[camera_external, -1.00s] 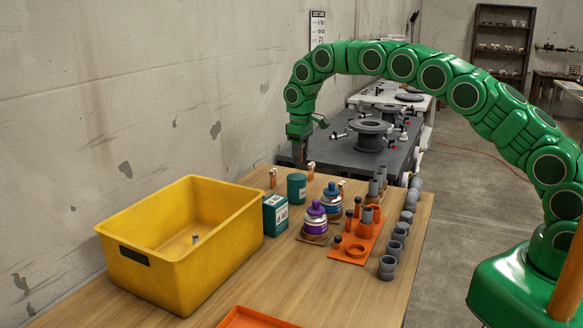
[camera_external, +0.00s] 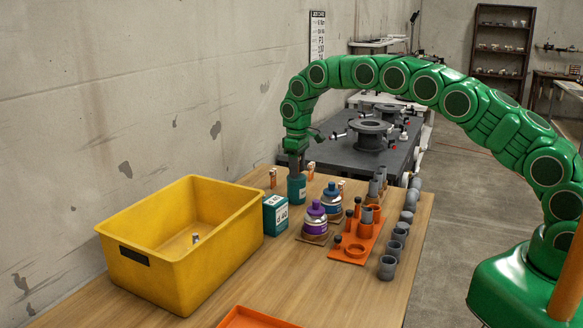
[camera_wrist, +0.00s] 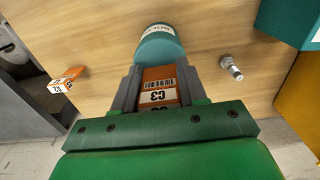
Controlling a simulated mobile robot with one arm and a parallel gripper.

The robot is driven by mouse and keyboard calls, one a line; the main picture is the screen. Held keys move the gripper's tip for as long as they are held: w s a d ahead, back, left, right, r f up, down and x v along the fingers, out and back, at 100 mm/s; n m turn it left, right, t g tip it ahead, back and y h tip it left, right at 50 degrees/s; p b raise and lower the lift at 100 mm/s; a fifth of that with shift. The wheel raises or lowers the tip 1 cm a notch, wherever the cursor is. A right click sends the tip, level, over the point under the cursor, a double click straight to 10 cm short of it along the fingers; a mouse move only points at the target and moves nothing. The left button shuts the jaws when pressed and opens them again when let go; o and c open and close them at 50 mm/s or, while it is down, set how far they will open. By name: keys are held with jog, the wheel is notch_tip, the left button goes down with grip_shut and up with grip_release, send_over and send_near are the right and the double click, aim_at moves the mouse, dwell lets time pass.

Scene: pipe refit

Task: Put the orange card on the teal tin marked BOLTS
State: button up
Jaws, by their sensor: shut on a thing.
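The teal tin (camera_external: 297,189) stands on the wooden table, right of and behind the yellow bin. In the wrist view the tin (camera_wrist: 160,48) is just beyond my fingertips, with a pale label whose lettering I see only in part. My gripper (camera_external: 296,172) is low, over the tin. In the wrist view my gripper (camera_wrist: 158,82) is shut on an orange card (camera_wrist: 158,85) with a white label reading C3. The fingers cover the card's sides. I cannot tell if the card touches the tin.
A second orange tag (camera_wrist: 66,79) stands left in the wrist view, and a small metal fitting (camera_wrist: 231,67) right. The yellow bin (camera_external: 180,250) and teal box (camera_external: 276,215) are close by. Purple (camera_external: 315,220) and blue (camera_external: 331,203) bottles stand to the right.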

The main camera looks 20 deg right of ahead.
jog(key=o, duration=1)
notch_tip(320, 180, up, 12)
jog(key=shift+r, duration=0.1)
jog(key=shift+d, duration=0.1)
